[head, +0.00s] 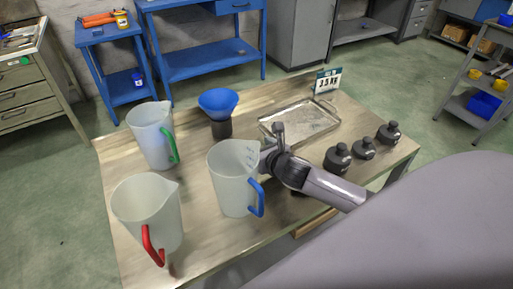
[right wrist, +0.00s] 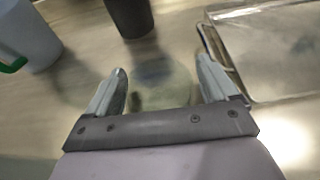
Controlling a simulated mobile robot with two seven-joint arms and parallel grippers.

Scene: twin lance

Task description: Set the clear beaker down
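A faint, see-through round shape, which I take to be the clear beaker (right wrist: 165,88), shows between the fingers of my right gripper (right wrist: 163,82) in the right wrist view. The fingers are apart, one on each side of it. In the head view my right gripper (head: 267,150) is beside the rim of the blue-handled jug (head: 230,180). Small scale marks, probably on the clear beaker (head: 251,150), show there against the jug. I cannot tell whether the beaker's base touches the table (head: 205,255). My left gripper is not in view.
A green-handled jug (head: 151,135) and a red-handled jug (head: 148,215) stand at the left. A blue funnel (head: 217,102) sits on a dark cup (head: 218,129). A metal tray (head: 300,122) lies behind my right gripper. Several dark bottles (head: 337,159) stand at the right.

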